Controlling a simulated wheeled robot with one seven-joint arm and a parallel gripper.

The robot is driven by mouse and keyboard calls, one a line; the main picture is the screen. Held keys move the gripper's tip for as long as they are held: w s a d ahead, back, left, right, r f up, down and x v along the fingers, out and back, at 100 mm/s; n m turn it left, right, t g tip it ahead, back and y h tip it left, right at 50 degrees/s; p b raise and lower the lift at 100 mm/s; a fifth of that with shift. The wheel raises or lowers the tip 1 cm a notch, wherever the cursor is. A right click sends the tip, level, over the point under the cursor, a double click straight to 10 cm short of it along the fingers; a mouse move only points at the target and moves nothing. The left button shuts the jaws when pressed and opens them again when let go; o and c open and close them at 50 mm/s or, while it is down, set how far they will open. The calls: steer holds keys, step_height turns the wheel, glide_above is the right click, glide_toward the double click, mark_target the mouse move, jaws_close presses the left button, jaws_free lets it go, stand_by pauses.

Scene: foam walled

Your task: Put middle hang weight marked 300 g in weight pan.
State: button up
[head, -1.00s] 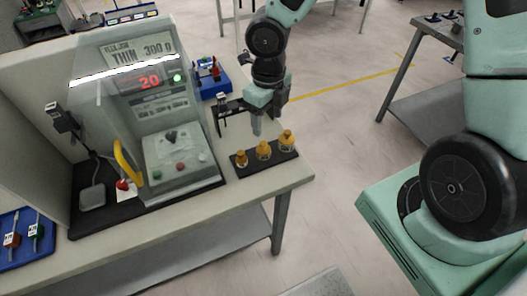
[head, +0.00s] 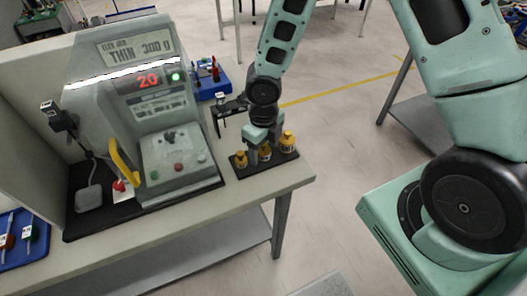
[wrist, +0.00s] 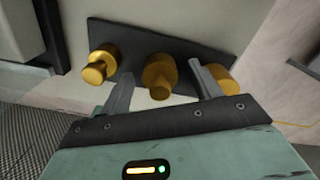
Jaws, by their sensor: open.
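Three brass weights stand in a row on a black strip (head: 271,163) near the table's right end. The middle weight (head: 265,154) is partly hidden by my gripper (head: 260,152); the left weight (head: 241,159) and right weight (head: 288,141) show clearly. In the wrist view, my gripper (wrist: 161,72) is open, its fingers either side of the middle weight (wrist: 159,78), with no clear contact. The left weight (wrist: 101,64) is outside the left finger; the right weight (wrist: 222,78) is partly hidden behind the right finger. Weight markings are unreadable. I cannot identify the weight pan with certainty.
A dark bracket (head: 230,106) sits behind my gripper.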

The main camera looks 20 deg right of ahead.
steer(key=shift+r, duration=0.1)
steer(key=c, duration=1.4)
